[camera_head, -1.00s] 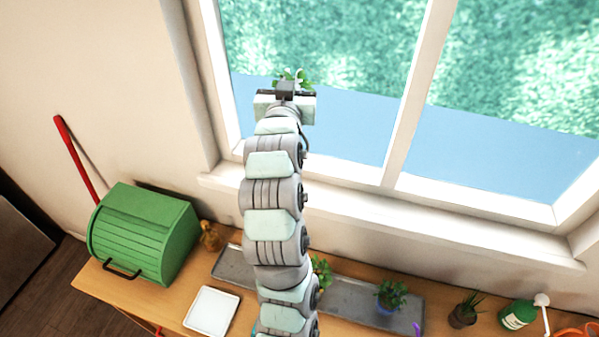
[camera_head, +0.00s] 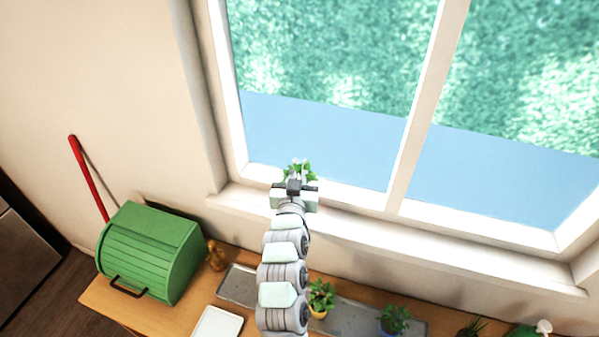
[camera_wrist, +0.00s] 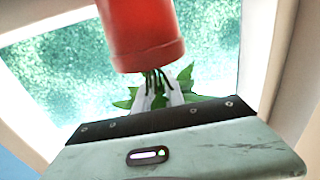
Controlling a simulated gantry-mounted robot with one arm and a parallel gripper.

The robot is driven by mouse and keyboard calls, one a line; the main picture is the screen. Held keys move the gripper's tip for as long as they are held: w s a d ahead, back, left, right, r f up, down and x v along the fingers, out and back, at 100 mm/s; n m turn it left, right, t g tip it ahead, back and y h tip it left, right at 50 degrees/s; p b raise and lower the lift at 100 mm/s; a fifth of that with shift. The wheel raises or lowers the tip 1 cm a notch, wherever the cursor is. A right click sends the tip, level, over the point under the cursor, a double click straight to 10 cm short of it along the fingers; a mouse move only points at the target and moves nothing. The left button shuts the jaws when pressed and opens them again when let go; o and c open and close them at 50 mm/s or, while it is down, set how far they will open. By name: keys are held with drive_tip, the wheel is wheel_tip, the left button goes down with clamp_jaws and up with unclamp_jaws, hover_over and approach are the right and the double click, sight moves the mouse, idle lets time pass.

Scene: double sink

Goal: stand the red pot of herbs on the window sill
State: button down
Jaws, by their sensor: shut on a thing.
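The red pot of herbs (camera_wrist: 146,38) shows large in the wrist view, its stems and green leaves on the gripper side. My gripper (camera_wrist: 160,93) is shut on it, with pale fingertips at the stems just beyond the rim. In the head view only the green leaves (camera_head: 300,168) show past my gripper (camera_head: 295,185); the red pot itself is hidden there. The gripper appears in front of the lower left window pane, near the left part of the window sill (camera_head: 400,243). I cannot tell whether the pot touches the sill.
The visible sill to the right is clear. Below it, a counter holds a green bread bin (camera_head: 150,255), a small brown figure (camera_head: 216,256), a white dish (camera_head: 217,322), and a grey tray (camera_head: 350,318) with a yellow-potted plant (camera_head: 321,297) and a blue-potted plant (camera_head: 394,320).

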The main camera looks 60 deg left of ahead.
wheel_tip(320, 180, down, 2)
drive_tip(key=shift+f, duration=0.1)
drive_tip(key=c, duration=1.4)
unclamp_jaws()
drive_tip(key=b+v, duration=0.2)
drive_tip(key=v, duration=1)
